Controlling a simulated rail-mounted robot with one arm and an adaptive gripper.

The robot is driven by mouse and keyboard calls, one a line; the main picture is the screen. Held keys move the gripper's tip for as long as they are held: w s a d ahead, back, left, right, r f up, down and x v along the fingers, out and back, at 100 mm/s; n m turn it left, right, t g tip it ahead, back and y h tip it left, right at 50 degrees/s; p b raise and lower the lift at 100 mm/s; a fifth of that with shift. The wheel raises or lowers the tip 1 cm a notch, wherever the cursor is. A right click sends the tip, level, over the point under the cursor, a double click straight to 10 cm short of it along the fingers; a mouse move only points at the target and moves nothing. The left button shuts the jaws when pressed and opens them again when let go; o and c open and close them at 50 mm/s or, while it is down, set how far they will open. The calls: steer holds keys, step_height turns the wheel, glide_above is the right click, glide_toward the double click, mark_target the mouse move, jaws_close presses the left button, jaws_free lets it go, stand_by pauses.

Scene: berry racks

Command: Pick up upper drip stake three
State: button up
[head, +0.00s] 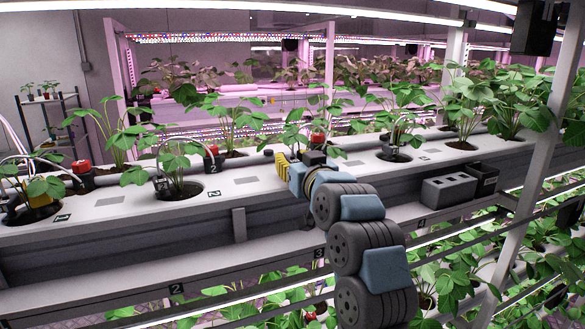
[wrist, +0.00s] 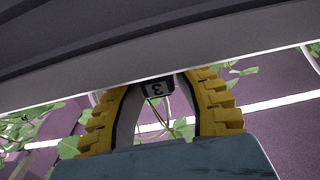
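My gripper (head: 283,166) is at the front of the upper white rack in the head view, near the third plant (head: 293,135). A red-topped black piece (head: 318,135) stands behind my wrist by the third plant.
A grey box with holes (head: 448,190) sits at the right on the front ledge. A lower rack and a slanted post (head: 530,170) are nearby.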

steer(key=shift+c, duration=1.2)
